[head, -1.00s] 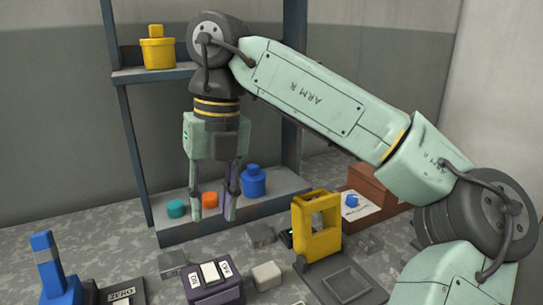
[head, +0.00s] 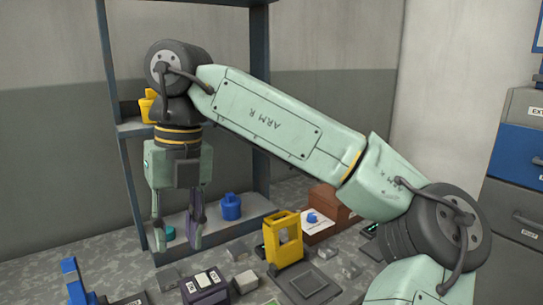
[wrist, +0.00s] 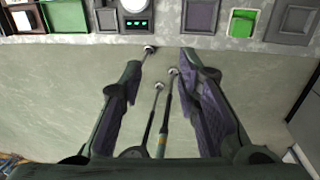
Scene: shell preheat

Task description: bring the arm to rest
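My gripper (head: 178,245) hangs straight down at the left in the head view, at the end of my bent arm.
On the low shelf are a blue bottle (head: 231,208) and a teal pot (head: 168,233). A yellow container (head: 147,106) on the upper shelf is partly hidden by my arm. A yellow frame (head: 283,240) and several blocks stand in front. Drawers (head: 517,155) stand right.

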